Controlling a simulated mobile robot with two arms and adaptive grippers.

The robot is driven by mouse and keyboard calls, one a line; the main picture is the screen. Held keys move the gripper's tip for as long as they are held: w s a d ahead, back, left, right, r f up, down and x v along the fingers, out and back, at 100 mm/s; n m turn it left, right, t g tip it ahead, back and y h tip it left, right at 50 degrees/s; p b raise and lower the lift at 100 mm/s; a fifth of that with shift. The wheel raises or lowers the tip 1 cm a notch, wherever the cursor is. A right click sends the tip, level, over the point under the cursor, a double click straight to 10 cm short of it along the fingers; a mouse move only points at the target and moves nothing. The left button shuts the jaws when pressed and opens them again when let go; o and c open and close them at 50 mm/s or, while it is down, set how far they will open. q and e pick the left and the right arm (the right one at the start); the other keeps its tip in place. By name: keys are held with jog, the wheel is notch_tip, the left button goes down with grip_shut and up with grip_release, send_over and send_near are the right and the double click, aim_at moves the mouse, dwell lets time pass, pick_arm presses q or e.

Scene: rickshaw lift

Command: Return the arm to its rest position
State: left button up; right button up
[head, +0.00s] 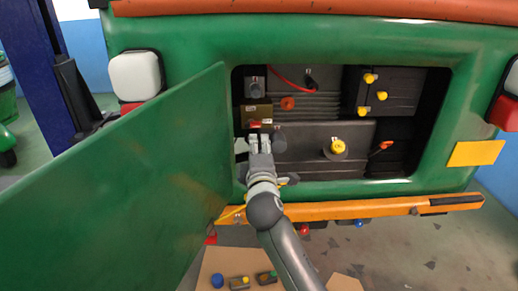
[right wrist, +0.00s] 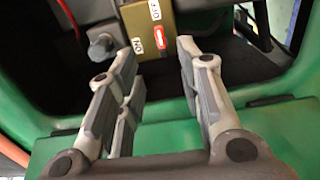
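My right gripper (head: 260,143) is at the left part of the open rear compartment of the green rickshaw (head: 290,40). In the right wrist view the gripper (right wrist: 158,65) is open, with nothing between its fingers. A brass-coloured switch box (head: 256,113) with a red lever is just ahead of the fingertips. The same switch box (right wrist: 150,22) shows beyond the fingers in the right wrist view, with ON and OFF labels. I cannot tell whether a fingertip touches it. My left gripper is in neither view.
The green hatch door (head: 130,190) stands open at the left. The compartment holds dark battery boxes (head: 318,140) with yellow knobs and a red cable (head: 290,83). An orange bumper (head: 370,208) runs below. A board (head: 240,265) with small parts lies on the floor.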

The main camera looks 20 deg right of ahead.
jog(key=s+d+f+m+g+y, duration=0.2)
jog(key=s+f+m+g, duration=0.4)
jog(key=s+f, duration=1)
jog(key=s+a+f+m+g+y, duration=0.15)
jog(key=s+f+m+g, duration=0.35)
jog(key=s, duration=0.7)
jog(key=s+a+f+m+g+y, duration=0.1)
jog(key=s+f+m+g+y, duration=0.15)
jog(key=s+f, duration=0.75)
jog(key=s+f+n+g, duration=0.1)
jog(key=s+f, duration=0.1)
jog(key=f, duration=1)
jog(key=s+f+g, duration=0.1)
jog(key=s+f, duration=0.1)
jog(key=f, duration=1.1)
jog(key=s+d+f+h, duration=0.1)
jog(key=s+d+f, duration=0.2)
jog(key=s+f, duration=1.1)
jog(key=shift+s+f+g, duration=0.3)
jog(key=shift+s+g, duration=0.15)
jog(key=shift+s, duration=0.7)
